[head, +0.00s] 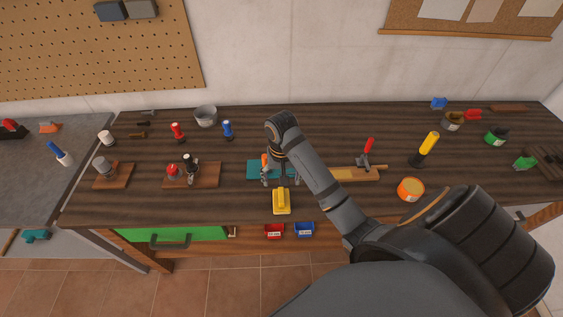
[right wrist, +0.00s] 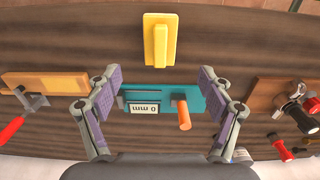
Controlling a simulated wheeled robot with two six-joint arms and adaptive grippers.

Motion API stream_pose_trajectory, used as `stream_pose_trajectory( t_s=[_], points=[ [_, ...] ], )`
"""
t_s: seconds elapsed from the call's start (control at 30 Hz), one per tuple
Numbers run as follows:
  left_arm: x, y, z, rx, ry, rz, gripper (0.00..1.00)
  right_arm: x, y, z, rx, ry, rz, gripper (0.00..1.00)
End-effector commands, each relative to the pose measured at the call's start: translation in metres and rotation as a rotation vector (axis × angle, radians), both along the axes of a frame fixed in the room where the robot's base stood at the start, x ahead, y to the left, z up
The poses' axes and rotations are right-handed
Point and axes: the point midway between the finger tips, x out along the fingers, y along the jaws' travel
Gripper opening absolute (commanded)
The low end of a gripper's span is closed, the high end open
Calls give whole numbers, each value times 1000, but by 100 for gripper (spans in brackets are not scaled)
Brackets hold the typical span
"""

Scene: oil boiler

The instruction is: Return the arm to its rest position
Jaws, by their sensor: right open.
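My right arm (head: 320,185) reaches in from the lower right across the bench. My right gripper (right wrist: 158,84) is open and empty. Its two purple-padded fingers stand apart above a teal plate (right wrist: 148,99). The plate carries a "0 mm" display and an upright orange peg (right wrist: 182,115), which lies between the fingers in the right wrist view. In the head view the gripper and my arm partly cover the teal plate (head: 257,169). A yellow block with a raised grip (head: 281,201) lies in front of the plate, apart from the fingers. My left gripper is not in view.
A wooden board with a red-handled clamp (head: 355,174) lies right of the plate.

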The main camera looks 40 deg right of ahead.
Motion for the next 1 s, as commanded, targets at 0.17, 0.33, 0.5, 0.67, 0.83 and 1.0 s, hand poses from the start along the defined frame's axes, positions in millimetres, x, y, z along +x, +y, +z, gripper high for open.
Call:
stream_pose_trajectory(
  t_s=[0.17,0.33,0.5,0.67,0.83,1.0],
  points=[
    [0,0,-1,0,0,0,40,0,0,-1,0,0,0,80],
    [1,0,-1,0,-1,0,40,0,0,-1,0,0,0,80],
    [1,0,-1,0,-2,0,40,-5,2,-6,-2,-8,22,80],
    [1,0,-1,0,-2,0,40,-40,16,-26,-29,-76,179,80],
    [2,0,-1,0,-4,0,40,-77,27,-32,-70,-161,356,80],
    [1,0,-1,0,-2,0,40,-105,33,-27,-111,-223,484,80]
  ],
)
